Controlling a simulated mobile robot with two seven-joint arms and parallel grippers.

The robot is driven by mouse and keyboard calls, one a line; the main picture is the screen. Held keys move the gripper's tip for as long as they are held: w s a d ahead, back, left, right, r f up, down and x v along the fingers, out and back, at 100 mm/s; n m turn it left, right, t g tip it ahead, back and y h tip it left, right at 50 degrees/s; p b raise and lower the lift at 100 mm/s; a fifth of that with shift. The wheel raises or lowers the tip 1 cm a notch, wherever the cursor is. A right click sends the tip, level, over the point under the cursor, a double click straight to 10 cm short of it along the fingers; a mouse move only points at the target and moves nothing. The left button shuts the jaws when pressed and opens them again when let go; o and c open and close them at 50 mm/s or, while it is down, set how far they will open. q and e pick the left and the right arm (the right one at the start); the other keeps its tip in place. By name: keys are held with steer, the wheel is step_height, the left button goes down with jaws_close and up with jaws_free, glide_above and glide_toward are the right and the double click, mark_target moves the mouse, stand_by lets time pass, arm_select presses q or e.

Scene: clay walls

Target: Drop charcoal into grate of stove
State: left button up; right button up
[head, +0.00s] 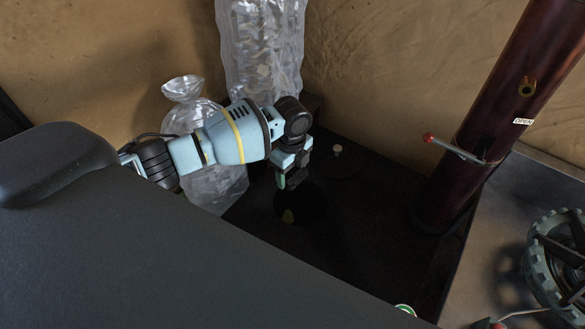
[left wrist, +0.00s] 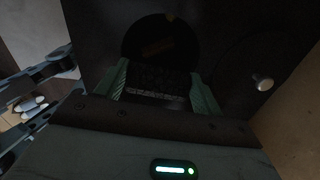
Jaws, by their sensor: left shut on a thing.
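The black stove (head: 375,195) stands below my left gripper, with a round dark opening (head: 305,205) in its top. My left gripper (head: 287,177) points down over the back left edge of this opening. In the left wrist view, its two green fingers (left wrist: 160,92) are shut on a dark, rough piece of charcoal (left wrist: 158,78), which is hard to make out against the black. The round opening also shows in the left wrist view (left wrist: 150,42), just beyond the fingertips. The grate inside is too dark to tell. My right gripper is not in view.
A lid with a pale knob (head: 337,150) lies behind the opening. A dark red stovepipe (head: 478,130) with a red-tipped handle (head: 430,138) rises at the right. Clear plastic bags (head: 262,55) stand by the clay wall.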

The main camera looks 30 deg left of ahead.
mark_target(292, 182)
arm_select(q)
step_height(292, 182, down, 4)
steer(key=shift+s+f+b, duration=0.1)
steer(key=shift+f+b, duration=0.1)
steer(key=shift+b, duration=0.6)
steer(key=shift+f, duration=0.4)
steer(key=shift+r, duration=0.1)
steer(key=o, duration=1)
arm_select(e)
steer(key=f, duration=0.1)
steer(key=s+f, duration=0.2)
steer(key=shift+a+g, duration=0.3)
arm_select(q)
steer(key=shift+o, duration=0.2)
step_height(292, 182, up, 7)
steer(key=shift+f, duration=0.2)
steer(key=shift+r, duration=0.65)
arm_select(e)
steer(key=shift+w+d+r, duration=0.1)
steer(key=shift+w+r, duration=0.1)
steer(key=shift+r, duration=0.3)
